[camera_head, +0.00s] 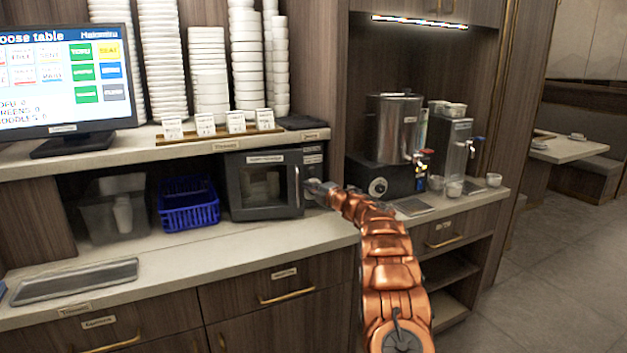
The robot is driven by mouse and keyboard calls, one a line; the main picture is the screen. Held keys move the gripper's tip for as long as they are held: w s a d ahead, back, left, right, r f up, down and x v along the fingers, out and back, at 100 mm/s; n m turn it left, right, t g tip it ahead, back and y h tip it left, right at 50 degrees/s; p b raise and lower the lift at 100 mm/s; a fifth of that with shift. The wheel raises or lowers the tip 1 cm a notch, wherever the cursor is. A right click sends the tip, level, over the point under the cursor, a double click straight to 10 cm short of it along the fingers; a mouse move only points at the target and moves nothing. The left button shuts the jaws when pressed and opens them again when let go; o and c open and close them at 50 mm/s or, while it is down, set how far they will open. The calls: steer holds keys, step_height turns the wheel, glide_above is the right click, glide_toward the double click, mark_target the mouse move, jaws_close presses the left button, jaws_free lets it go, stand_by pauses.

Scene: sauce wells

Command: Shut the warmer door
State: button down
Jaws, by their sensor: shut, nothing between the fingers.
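The warmer (265,160) is a dark box with a windowed front door (262,187), standing on the counter under the shelf. The door has a pale upright handle (297,186) at its right edge. The door looks flush or nearly flush with the warmer's front; I cannot tell whether a small gap is left. My gripper (311,187) is shut and empty at the right end of the door, by the handle and in front of the control panel. I cannot tell whether it touches the warmer. Part of the panel is hidden behind it.
A blue basket (188,206) and a clear bin (113,208) stand left of the warmer. A metal tray (75,281) lies on the counter. A steel urn (395,128) and a dispenser (456,150) stand to the right. The counter before the warmer is clear.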

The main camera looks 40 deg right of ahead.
steer(key=w+d+p, duration=0.1)
steer(key=p, duration=0.1)
steer(key=w+d+p, duration=0.1)
steer(key=w+p, duration=0.1)
steer(key=shift+p, duration=0.3)
steer(key=shift+d, duration=0.1)
stand_by(0.4)
steer(key=shift+s+f+b, duration=0.1)
steer(key=shift+b, duration=0.2)
